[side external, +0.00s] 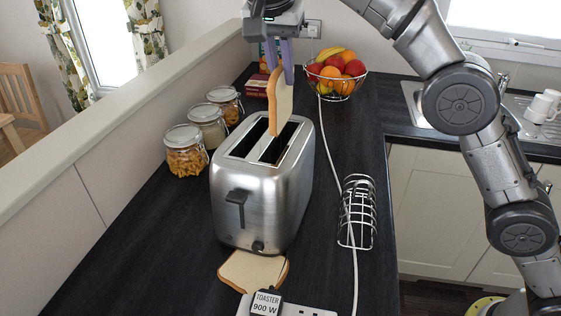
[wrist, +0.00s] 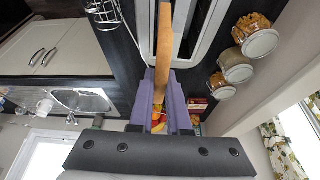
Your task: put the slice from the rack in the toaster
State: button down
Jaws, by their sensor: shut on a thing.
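My gripper (side external: 287,62) is shut on a bread slice (side external: 281,101) and holds it upright on edge. In the side view the slice hangs at the top of the silver toaster (side external: 262,190), its lower edge near the slots. I cannot tell whether that edge is inside a slot or above it. In the wrist view the slice (wrist: 164,45) shows edge-on between the purple fingers (wrist: 160,95), beside a toaster slot (wrist: 184,25). The wire rack (side external: 357,212) stands empty to the right of the toaster. Another slice (side external: 253,271) lies flat on the counter in front of the toaster.
Several glass jars (side external: 186,152) stand left of the toaster by the low wall. A fruit bowl (side external: 336,75) is behind it. A white cable (side external: 334,160) runs between toaster and rack to a socket strip (side external: 290,308). The sink (side external: 415,105) is at the right.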

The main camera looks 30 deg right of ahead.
aim_at(275, 93)
jog(key=shift+a+f, duration=0.15)
jog(key=shift+f, duration=4.8)
jog(key=c, duration=0.9)
grip_release()
jog(key=v, duration=0.7)
jog(key=shift+s+r, duration=0.1)
jog(key=shift+r, duration=0.15)
